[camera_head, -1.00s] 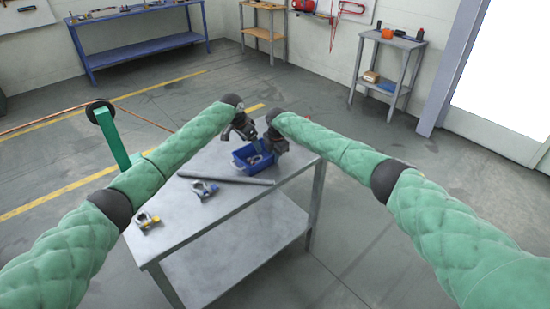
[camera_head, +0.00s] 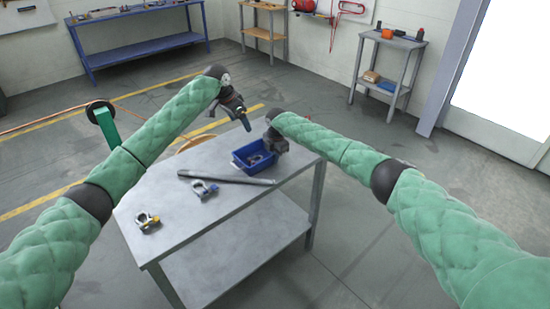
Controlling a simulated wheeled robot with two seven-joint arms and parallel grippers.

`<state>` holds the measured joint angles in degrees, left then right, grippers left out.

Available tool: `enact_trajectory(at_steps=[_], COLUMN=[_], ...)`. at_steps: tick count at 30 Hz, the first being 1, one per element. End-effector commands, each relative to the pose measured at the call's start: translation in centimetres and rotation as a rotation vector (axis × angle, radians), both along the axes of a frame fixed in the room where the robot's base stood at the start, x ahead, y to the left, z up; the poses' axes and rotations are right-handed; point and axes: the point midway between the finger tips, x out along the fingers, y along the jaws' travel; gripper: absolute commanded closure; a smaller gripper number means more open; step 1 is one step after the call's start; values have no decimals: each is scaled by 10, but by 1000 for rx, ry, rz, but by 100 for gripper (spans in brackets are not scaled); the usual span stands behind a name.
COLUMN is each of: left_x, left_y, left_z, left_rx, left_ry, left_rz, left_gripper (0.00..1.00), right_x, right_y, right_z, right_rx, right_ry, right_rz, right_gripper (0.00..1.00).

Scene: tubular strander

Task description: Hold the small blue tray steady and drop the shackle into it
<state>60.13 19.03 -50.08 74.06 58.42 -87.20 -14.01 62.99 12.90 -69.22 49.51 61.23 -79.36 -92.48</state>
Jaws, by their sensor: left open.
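The small blue tray (camera_head: 241,165) sits near the far end of the grey metal table. Small grey items (camera_head: 256,159) lie inside it, too small to tell apart. My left gripper (camera_head: 246,124) is open and empty, raised above and beyond the tray, clear of it. My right gripper (camera_head: 274,147) is at the tray's right far corner; its fingers are too hidden to tell whether they grip the rim. A shackle with a blue pin (camera_head: 203,189) lies mid-table, and another with a yellow pin (camera_head: 147,222) lies near the left edge.
A dark rod (camera_head: 226,178) lies across the grey table (camera_head: 215,213) in front of the tray. A green post (camera_head: 107,125) with a black wheel stands behind on the left. The table's near right part is bare.

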Motion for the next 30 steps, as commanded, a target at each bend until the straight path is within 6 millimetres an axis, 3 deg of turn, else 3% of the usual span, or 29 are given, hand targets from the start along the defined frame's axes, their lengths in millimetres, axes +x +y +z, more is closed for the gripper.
enact_trajectory(at_steps=[6, 11, 22, 30], left_x=[0, 0, 0, 0], left_y=[0, 0, 0, 0], left_z=[0, 0, 0, 0], left_rx=[0, 0, 0, 0], left_ry=[0, 0, 0, 0], left_rz=[0, 0, 0, 0], left_gripper=[21, 21, 21, 21], right_x=[0, 0, 0, -2], right_y=[0, 0, 0, -2], right_z=[0, 0, 5, 45], right_rx=[0, 0, 1, 2], right_ry=[0, 0, -1, -1], right_rz=[0, 0, 0, 0], right_gripper=[100, 72, 72, 72])
